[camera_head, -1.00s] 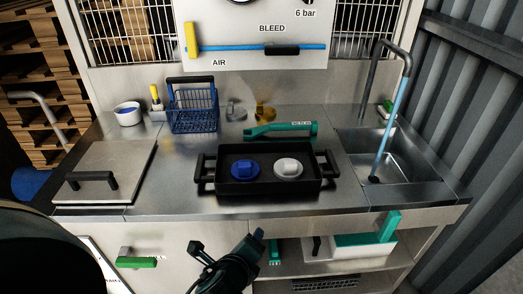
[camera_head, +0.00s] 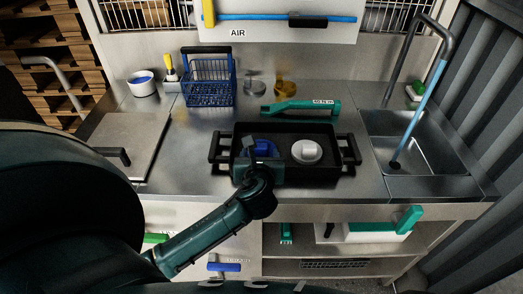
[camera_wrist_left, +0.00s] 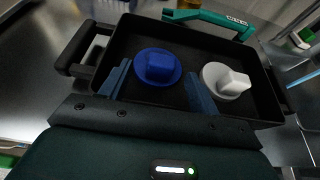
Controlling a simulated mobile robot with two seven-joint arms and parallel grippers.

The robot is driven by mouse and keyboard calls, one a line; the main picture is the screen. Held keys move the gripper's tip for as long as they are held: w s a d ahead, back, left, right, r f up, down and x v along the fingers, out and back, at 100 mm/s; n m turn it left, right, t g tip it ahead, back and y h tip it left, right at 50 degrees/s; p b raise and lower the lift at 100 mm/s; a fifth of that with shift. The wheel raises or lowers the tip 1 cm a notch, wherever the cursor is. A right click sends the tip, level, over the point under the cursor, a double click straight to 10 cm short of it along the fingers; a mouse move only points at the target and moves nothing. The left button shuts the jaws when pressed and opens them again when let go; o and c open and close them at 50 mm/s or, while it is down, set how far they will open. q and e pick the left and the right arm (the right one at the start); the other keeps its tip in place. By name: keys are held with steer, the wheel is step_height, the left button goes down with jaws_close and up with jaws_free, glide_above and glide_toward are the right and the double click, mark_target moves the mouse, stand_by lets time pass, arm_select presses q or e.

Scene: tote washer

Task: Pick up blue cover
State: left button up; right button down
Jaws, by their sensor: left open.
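The blue cover (camera_wrist_left: 158,67) is a round disc with a raised block-shaped grip. It lies in the left part of the black tray (camera_wrist_left: 117,46), beside a white cover (camera_wrist_left: 226,80). In the head view the blue cover (camera_head: 262,147) is partly hidden by my left gripper (camera_head: 258,160), and the white cover (camera_head: 306,152) is clear. In the left wrist view my left gripper (camera_wrist_left: 160,84) is open, its two blue fingers apart on the near side of the blue cover, with nothing between them. My right gripper is not in view.
A blue wire basket (camera_head: 208,85), a white bowl (camera_head: 143,84) and a silver and a gold part stand at the back. A sink (camera_head: 430,140) with a tap is at right.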

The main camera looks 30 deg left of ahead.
mark_target(261, 149)
arm_select(q)
steer(key=x, duration=0.5)
steer(key=shift+w+f, duration=0.15)
steer(key=c, duration=1.1)
step_height(261, 149, up, 10)
steer(key=shift+r, duration=0.1)
steer(key=shift+d, duration=0.1)
